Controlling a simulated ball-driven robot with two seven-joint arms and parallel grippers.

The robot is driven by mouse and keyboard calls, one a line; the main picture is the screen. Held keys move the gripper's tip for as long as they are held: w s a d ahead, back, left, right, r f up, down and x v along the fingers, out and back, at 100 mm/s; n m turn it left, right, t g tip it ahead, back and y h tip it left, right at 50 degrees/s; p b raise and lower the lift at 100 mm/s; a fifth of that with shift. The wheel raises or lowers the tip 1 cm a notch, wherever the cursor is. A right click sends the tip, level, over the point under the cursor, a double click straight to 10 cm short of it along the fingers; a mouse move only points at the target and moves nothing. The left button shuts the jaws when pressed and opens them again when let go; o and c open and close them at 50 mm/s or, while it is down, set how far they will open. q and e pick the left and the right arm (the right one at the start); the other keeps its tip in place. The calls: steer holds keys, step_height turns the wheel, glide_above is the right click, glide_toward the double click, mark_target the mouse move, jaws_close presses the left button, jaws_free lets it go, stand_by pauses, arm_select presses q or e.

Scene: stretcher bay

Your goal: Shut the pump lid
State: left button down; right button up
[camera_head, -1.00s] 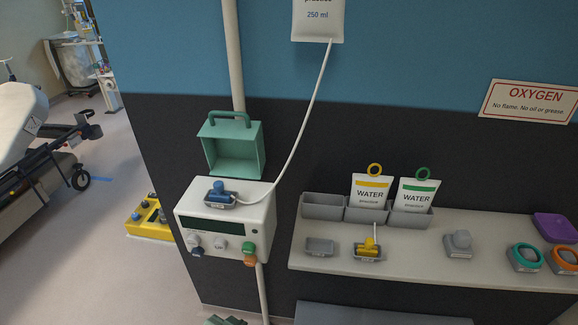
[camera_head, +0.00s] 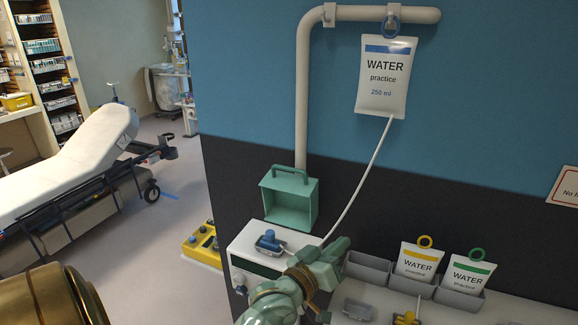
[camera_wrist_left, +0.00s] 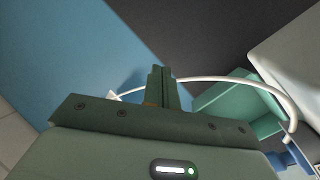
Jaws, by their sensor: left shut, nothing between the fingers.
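The pump (camera_head: 245,250) is a white box on the pole at the dark wall. Its green lid (camera_head: 290,203), with a handle on top, stands open and upright at the pump's back. The lid also shows in the left wrist view (camera_wrist_left: 235,104). A blue fitting (camera_head: 268,241) with the white tube sits on the pump top. My left gripper (camera_head: 335,250) is in front of the pump's right side, apart from the lid, and hides part of the pump. In the left wrist view its fingers (camera_wrist_left: 161,72) are together and empty. My right gripper is not in view.
A water bag (camera_head: 386,80) hangs from the pole (camera_head: 302,110), its tube (camera_head: 360,180) running down past my left gripper. Right of it are grey bins (camera_head: 368,270) with two water pouches. A yellow box (camera_head: 203,246) is left of the pump, a stretcher (camera_head: 60,170) farther left.

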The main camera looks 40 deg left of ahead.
arm_select(q)
steer(key=s+a+r+n+t+y, duration=0.1)
steer(key=a+r+n+y, duration=0.4)
steer(key=r+n+y, duration=0.3)
steer(key=s+a+r+n+y+p, duration=0.1)
steer(key=a+r+n+y, duration=0.35)
steer(key=r+n, duration=0.45)
steer(key=s+a+r+n+t+y, duration=0.1)
steer(key=a+r+n+y, duration=0.45)
steer(key=n+y, duration=0.35)
steer(key=s+a+r+n+g, duration=0.1)
steer(key=s+a+n+g, duration=0.4)
steer(key=n+g, duration=0.9)
steer(key=s+a+n+g, duration=0.4)
steer(key=a+n+g, duration=0.5)
steer(key=n, duration=0.8)
steer(key=n+t+h+b, duration=0.1)
steer(key=n+t+h, duration=1.05)
steer(key=h, duration=0.65)
glide_above(284, 182)
steer(key=shift+n+g, duration=0.95)
step_height(284, 182, down, 11)
steer(key=shift+x, duration=0.85)
